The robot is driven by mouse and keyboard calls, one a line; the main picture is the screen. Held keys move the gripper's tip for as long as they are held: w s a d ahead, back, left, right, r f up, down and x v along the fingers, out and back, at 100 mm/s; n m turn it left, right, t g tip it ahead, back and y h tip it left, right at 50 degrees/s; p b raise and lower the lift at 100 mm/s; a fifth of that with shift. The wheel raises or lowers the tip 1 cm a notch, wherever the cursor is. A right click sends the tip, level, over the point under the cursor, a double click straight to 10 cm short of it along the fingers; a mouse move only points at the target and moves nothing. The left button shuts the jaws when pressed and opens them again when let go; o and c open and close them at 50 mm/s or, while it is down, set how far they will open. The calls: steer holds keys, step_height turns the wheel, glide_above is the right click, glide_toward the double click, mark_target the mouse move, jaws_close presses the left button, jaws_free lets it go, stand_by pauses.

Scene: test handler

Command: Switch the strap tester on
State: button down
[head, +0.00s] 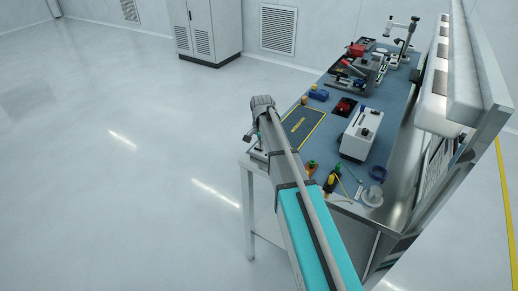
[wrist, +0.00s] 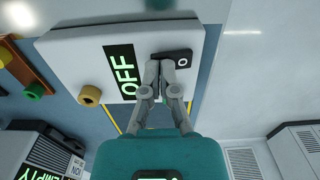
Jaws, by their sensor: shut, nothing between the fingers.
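The strap tester (wrist: 75,55) fills the upper part of the wrist view as a pale box. Its black display (wrist: 124,73) reads OFF in green letters. A dark rocker switch (wrist: 182,60) marked with a white O sits beside the display. My gripper (wrist: 160,66) is shut and empty, with its fingertips at the switch's near edge, covering part of it. I cannot tell whether they touch it. In the head view my arm reaches the bench's front left edge, and the tester cannot be made out clearly there.
A sign reading EMPTY (wrist: 45,155) is at lower left. In the head view the blue bench (head: 330,95) carries a yellow-bordered mat (head: 300,128), a white box (head: 361,135) and small tools. The floor left is clear.

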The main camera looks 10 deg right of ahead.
steer(key=shift+f, duration=0.2)
steer(key=shift+r, duration=0.15)
steer(key=shift+r+p, duration=3.35)
steer(key=shift+r, duration=0.05)
steer(key=s+a+f+n+b, duration=0.1)
steer(key=s+n, duration=0.8)
steer(key=s, duration=1.6)
steer(key=shift+s+a+f+b, duration=0.25)
steer(key=shift+a+f+b, duration=0.1)
steer(key=shift+a, duration=0.05)
